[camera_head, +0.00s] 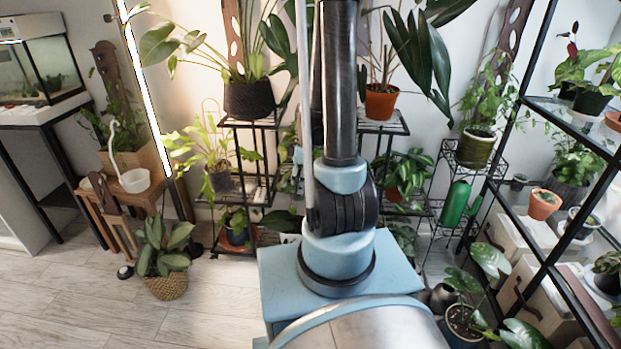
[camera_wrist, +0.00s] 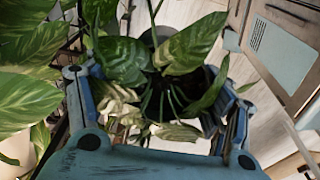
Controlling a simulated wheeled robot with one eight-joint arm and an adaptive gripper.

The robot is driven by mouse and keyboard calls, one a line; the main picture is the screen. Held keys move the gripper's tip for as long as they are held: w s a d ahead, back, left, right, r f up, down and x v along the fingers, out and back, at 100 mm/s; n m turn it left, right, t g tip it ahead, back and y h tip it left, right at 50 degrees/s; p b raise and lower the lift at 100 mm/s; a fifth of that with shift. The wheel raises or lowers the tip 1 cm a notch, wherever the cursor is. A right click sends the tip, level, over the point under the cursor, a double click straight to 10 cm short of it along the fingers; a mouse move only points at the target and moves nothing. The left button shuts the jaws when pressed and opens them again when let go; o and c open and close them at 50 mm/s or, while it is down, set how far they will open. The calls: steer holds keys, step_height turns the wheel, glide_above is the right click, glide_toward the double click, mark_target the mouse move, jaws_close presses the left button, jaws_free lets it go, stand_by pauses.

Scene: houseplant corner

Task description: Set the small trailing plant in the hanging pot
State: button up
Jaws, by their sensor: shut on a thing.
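In the wrist view, my gripper (camera_wrist: 155,95) has its two blue fingers on either side of the small trailing plant (camera_wrist: 125,60) and is shut on it. The plant has green and pale cream, mottled leaves that spread over the fingers. Its pot is mostly hidden by leaves, so the exact grip on it cannot be seen. In the head view, my arm blocks the middle, and neither the gripper nor the held plant can be made out clearly. A white bowl with a tall curved hook, likely the hanging pot (camera_head: 134,181), stands on a wooden stool at the left.
A plant in a woven basket (camera_head: 167,285) stands on the floor before the wooden stool (camera_head: 150,203). Black wire stands with potted plants line the back wall. A glass-shelved rack (camera_head: 560,115) stands at the right. The wooden floor (camera_head: 70,300) at the front left is clear.

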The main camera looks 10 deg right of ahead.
steer(key=w, duration=1.9)
steer(key=shift+w+d+f, duration=0.1)
steer(key=shift+w+f, duration=0.05)
steer(key=shift+f, duration=1.3)
steer(key=shift+w+d+f, duration=0.1)
steer(key=shift+w+f, duration=0.05)
steer(key=shift+f, duration=1.3)
steer(key=shift+w+f, duration=0.15)
steer(key=shift+f, duration=0.45)
steer(key=shift+f, duration=0.1)
steer(key=o, duration=1.2)
